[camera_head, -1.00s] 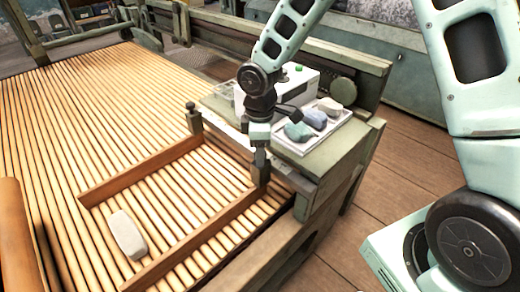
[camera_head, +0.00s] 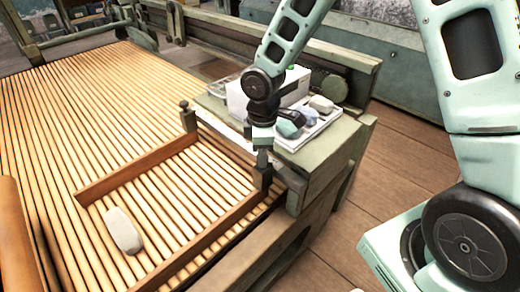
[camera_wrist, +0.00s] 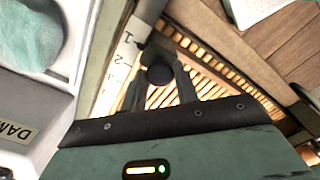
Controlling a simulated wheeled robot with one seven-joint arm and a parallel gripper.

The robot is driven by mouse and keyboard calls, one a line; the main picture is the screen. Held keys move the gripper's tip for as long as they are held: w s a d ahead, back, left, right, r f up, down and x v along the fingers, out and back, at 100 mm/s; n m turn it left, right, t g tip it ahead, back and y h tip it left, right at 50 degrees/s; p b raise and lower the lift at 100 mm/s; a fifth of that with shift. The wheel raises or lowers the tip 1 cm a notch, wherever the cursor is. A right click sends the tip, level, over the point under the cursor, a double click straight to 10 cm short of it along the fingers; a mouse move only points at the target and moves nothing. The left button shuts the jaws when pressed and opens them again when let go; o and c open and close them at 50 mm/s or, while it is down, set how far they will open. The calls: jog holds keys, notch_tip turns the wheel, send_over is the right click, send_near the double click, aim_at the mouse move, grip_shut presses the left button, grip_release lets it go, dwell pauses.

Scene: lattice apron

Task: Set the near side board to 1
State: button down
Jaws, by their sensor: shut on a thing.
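The near side board (camera_head: 215,240) is a long brown wooden board lying across the slatted apron. At its far right end, my gripper (camera_head: 262,172) is shut around the post. In the wrist view, my gripper (camera_wrist: 160,85) has a finger on each side of the dark round knob (camera_wrist: 160,75). A pale scale strip (camera_wrist: 122,55) runs beside it on the left, with a 1 and lower numbers 2 and 3 partly legible. The knob is close to the 1 end of the strip, but the exact reading is unclear.
A second wooden board (camera_head: 135,170) lies farther left, with its own post (camera_head: 188,117). A whitish block (camera_head: 122,231) rests on the slats between the boards. A white tray (camera_head: 325,122) with several coloured lumps and a white box stand on the green ledge (camera_head: 310,150).

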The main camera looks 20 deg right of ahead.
jog(key=c, duration=1.1)
grip_release()
jog(key=shift+s+d, duration=0.1)
jog(key=shift+s, duration=0.15)
jog(key=shift+o, duration=0.2)
jog(key=shift+r, duration=0.1)
jog(key=shift+w+r, duration=0.1)
jog(key=shift+r, duration=0.15)
notch_tip(320, 180, up, 17)
jog(key=p, duration=0.4)
jog(key=shift+f, duration=0.15)
jog(key=s+a+r+m, duration=0.1)
jog(key=s+a+m, duration=0.25)
jog(key=s, duration=0.75)
jog(key=s+a+m, duration=0.2)
jog(key=s+a, duration=0.2)
jog(key=s, duration=0.8)
notch_tip(320, 180, up, 13)
jog(key=p, duration=1.3)
jog(key=shift+d+y, duration=0.2)
jog(key=shift+y, duration=0.1)
